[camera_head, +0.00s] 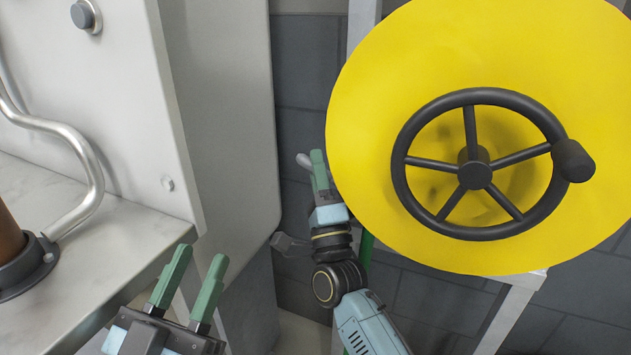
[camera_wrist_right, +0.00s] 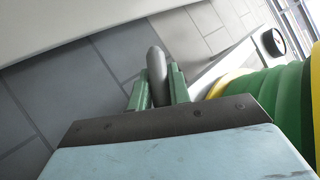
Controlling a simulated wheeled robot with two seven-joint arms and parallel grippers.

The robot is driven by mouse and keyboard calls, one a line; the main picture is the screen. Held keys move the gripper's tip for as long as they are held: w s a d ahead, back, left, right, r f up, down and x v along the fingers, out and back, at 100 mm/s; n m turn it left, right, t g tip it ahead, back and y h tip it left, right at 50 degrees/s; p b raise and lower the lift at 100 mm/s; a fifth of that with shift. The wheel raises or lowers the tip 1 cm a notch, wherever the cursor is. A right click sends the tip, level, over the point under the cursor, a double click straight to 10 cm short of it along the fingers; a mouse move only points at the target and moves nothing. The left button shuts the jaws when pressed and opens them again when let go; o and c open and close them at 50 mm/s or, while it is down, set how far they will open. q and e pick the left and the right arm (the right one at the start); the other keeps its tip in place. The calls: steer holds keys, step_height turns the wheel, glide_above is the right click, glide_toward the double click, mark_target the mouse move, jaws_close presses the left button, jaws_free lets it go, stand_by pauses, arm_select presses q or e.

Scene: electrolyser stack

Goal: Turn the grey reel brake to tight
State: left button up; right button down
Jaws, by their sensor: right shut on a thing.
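The grey reel brake (camera_wrist_right: 156,66) is a rounded grey lever standing between my right gripper's green fingers in the right wrist view. Its rounded grey end (camera_head: 303,160) shows just left of the fingertips in the head view; the fingers hide the rest. My right gripper (camera_head: 318,158) is shut on it, beside the left edge of the yellow reel (camera_head: 375,120). I cannot read a tight or loose mark. My left gripper (camera_head: 201,252) is open and empty, near the front edge of the pale counter, well left of the brake.
A black handwheel (camera_head: 473,232) with a side knob fronts the reel. The pale counter (camera_head: 130,230) carries a bent metal pipe (camera_head: 95,170). A grey cabinet side (camera_head: 225,120) stands left of my right gripper.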

arm_select(q)
steer(key=shift+s+a+r+t+h+b, duration=0.2)
steer(key=shift+s+r+t+b, duration=0.3)
steer(key=shift+t, duration=0.3)
steer(key=shift+s+a+r+t+h+b, duration=0.1)
steer(key=shift+s+r+t+h+b, duration=0.1)
steer(key=shift+s+r+t+b, duration=0.35)
arm_select(e)
steer(key=shift+d+r+m+t+h, duration=0.15)
steer(key=shift+m+t+h, duration=0.25)
steer(key=shift+m+h, duration=0.45)
steer(key=shift+d+r+m+t+h, duration=0.15)
steer(key=shift+m+t+h, duration=0.25)
steer(key=shift+m+h, duration=0.4)
arm_select(q)
steer(key=shift+f+t, duration=0.15)
steer(key=shift+t, duration=0.2)
arm_select(e)
steer(key=shift+a, duration=0.1)
steer(key=c, duration=1.3)
jaws_free()
steer(key=shift+s, duration=0.1)
